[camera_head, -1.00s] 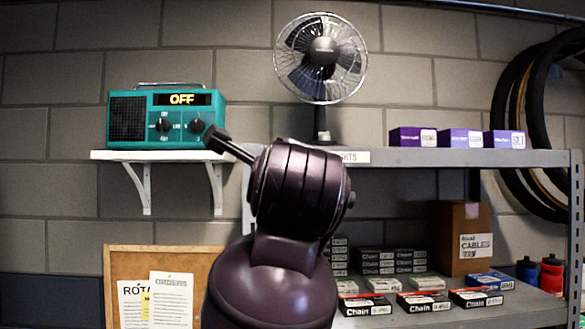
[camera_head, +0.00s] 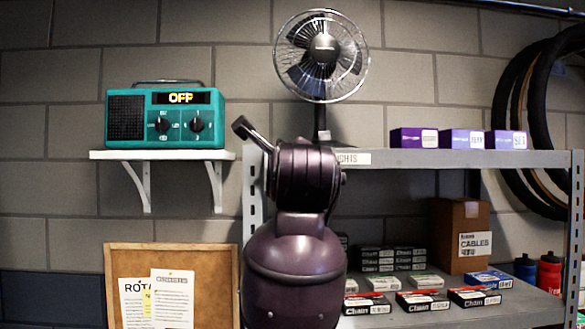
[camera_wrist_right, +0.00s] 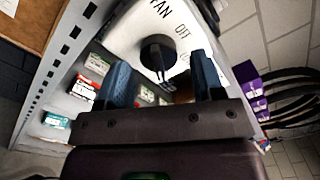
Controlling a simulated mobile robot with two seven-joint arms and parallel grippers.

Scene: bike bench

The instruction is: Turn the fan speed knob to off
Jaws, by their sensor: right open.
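The fan speed knob is a round black knob (camera_wrist_right: 157,50) with a raised grip, on a white panel (camera_wrist_right: 125,42) lettered "FAN" and "OFF" in the right wrist view. Which mark it points at is unclear. My right gripper (camera_wrist_right: 162,80) is open, its two blue fingers either side of the knob's line and apparently short of it. In the head view my right gripper (camera_head: 250,130) is in front of the shelf below the fan (camera_head: 322,55). My arm hides the knob there. My left gripper is not in view.
A teal radio (camera_head: 165,115) reading "OFF" sits on a small wall shelf (camera_head: 150,155) at left. Purple boxes (camera_head: 462,138) stand on the metal shelf (camera_head: 420,158). Chain boxes (camera_head: 424,302) and a cables carton (camera_head: 460,235) are below. Tyres (camera_head: 540,110) hang at right.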

